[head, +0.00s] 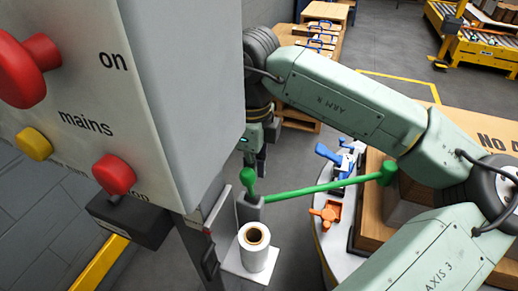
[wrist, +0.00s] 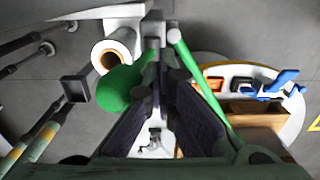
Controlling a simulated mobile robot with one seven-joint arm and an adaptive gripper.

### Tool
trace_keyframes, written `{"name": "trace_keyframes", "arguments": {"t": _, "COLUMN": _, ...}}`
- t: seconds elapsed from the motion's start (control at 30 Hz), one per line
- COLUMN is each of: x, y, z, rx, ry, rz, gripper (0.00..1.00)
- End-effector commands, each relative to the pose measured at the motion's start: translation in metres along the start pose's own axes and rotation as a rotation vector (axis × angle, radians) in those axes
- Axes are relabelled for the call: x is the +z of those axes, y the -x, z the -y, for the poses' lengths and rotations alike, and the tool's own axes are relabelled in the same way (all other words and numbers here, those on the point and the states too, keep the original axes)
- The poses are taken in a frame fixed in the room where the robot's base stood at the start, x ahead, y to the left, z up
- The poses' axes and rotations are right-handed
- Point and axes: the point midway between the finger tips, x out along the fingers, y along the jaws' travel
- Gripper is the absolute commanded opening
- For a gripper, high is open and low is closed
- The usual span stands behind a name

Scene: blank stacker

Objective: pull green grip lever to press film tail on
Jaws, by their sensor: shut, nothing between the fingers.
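A green lever with a rounded grip (head: 248,180) stands on a grey block beside the cabinet. A long green bar (head: 320,187) runs from that block to the right, to a green end at the brown box. In the wrist view a thick green grip (wrist: 120,92) lies just left of the fingers and the green bar (wrist: 200,82) slants along their right. My gripper (wrist: 152,72) is shut and empty between them; touching cannot be told. In the head view my gripper (head: 254,160) hangs behind the grip, partly hidden by the cabinet. A white film roll (head: 256,262) stands on a small plate; no separate tail is discernible.
The control cabinet (head: 205,95) with red and yellow buttons fills the left. A round white table (head: 323,240) holds a brown box (head: 372,200), a blue tool (head: 335,157) and an orange tool (head: 326,213).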

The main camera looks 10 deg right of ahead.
Motion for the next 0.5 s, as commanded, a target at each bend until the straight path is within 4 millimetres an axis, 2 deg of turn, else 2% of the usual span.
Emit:
{"name": "trace_keyframes", "arguments": {"t": 0.17, "x": 0.0, "y": -0.001, "z": 0.001, "rx": 0.004, "ry": 0.002, "rz": -0.001, "gripper": 0.0}}
{"name": "trace_keyframes", "arguments": {"t": 0.5, "x": 0.0, "y": 0.001, "z": 0.025, "rx": 0.002, "ry": 0.001, "rz": -0.001, "gripper": 0.0}}
